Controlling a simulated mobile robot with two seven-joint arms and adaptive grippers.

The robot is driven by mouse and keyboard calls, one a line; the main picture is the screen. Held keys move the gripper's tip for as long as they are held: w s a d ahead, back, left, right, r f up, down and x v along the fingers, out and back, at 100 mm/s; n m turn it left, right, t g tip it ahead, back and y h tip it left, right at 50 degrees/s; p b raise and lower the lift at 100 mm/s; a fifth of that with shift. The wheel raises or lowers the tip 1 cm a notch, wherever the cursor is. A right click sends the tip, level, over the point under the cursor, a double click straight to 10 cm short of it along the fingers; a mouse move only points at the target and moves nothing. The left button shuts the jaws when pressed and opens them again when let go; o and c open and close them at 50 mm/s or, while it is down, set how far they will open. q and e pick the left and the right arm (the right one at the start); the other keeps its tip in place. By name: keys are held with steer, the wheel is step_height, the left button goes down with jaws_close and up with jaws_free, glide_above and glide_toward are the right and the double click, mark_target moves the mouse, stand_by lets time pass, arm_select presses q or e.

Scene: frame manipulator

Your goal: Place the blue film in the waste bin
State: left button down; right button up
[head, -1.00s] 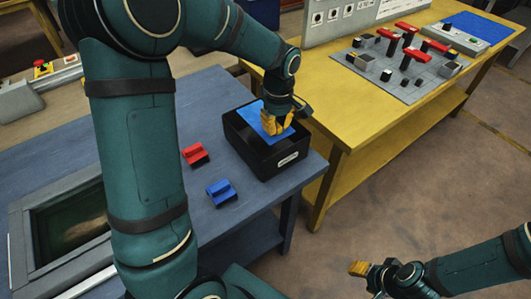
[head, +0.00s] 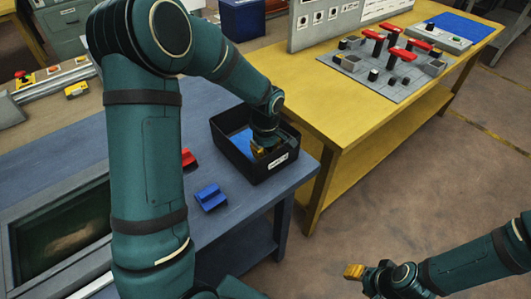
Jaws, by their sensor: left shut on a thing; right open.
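The waste bin appears to be the black open box (head: 232,161) with a white label, standing on the blue table near its right corner. My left gripper (head: 258,151) reaches down inside it, shut on the blue film (head: 239,141). The film lies low within the bin walls; its part under the gripper is hidden. My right gripper (head: 353,271) is open and empty at the lower right, over the floor and away from the tables.
A blue block (head: 211,197) and a partly hidden red block (head: 188,158) sit left of the bin on the blue table (head: 240,207). A dark-centred grey frame (head: 50,210) lies at left. The yellow table (head: 345,135) holds red-topped parts and a control box.

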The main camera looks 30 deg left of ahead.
arm_select(q)
steer(key=c, duration=1.1)
jaws_free()
steer(key=shift+f, duration=0.15)
step_height(320, 180, up, 12)
steer(key=p, duration=0.2)
steer(key=shift+d+r+p, duration=0.1)
steer(key=shift+r+p, duration=0.1)
steer(key=shift+p, duration=0.1)
